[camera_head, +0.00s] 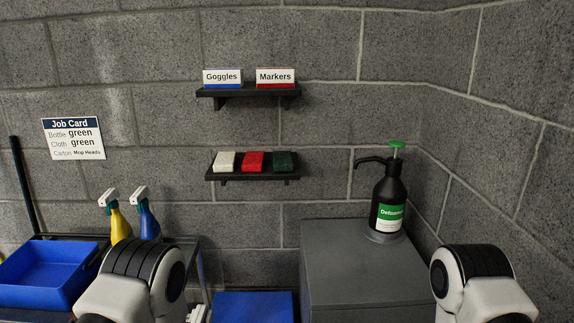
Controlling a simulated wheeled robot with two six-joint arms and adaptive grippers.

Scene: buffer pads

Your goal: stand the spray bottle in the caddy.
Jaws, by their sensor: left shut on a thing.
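My left arm (135,280) comes up at the lower left, and its gripper is at the bottom edge with its fingers hidden. A small white piece (197,313) like a spray head shows just right of that arm; the rest of this bottle is out of sight. A yellow spray bottle (120,224) and a blue spray bottle (149,222) stand upright behind the arm. A blue box-like thing (252,307) is cut off at the bottom middle; I cannot tell whether it is the caddy. My right arm (478,280) shows at the lower right, its gripper out of view.
A blue tray (45,272) sits at the left. A grey cabinet (350,262) bears a black pump bottle (388,203). Wall shelves hold labelled boxes (248,78) and coloured blocks (253,162). A job card (73,139) reads bottle green, cloth green.

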